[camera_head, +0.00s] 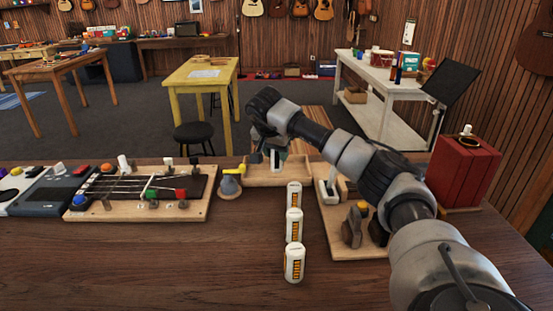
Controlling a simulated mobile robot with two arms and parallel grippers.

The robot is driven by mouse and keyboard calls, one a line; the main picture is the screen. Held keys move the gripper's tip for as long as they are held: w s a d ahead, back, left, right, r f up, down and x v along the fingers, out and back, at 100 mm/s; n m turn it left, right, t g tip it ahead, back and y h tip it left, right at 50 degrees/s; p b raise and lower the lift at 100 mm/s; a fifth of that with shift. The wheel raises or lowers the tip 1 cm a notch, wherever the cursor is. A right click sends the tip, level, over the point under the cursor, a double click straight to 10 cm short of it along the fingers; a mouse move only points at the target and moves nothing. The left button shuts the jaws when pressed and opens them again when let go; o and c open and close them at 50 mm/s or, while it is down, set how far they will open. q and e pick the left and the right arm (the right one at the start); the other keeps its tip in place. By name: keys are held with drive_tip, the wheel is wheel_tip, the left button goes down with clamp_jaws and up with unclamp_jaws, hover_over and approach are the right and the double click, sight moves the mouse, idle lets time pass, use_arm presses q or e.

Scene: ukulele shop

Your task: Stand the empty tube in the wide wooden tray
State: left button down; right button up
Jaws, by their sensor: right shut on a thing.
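The wide wooden tray (292,177) is a shallow light-wood box on the counter, beyond the tubes. My right gripper (271,157) is over the tray, its jaws pointing down. It is shut on a small pale thing, probably a tube; my arm and fingers hide most of it. I cannot tell whether it touches the tray floor. My left gripper is out of view.
Left of the tray stand a grey bell-shaped thing with a yellow top (230,182) and a wooden board with strings and knobs (140,203). Right of the tubes is a wooden holder (343,247) with dark tools. A red case (467,172) stands farther right. The front-left counter is clear.

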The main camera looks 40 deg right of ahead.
drive_tip(key=shift+f, duration=1.35)
drive_tip(key=shift+f, duration=0.15)
drive_tip(key=o, duration=0.9)
drive_tip(key=v, duration=1.2)
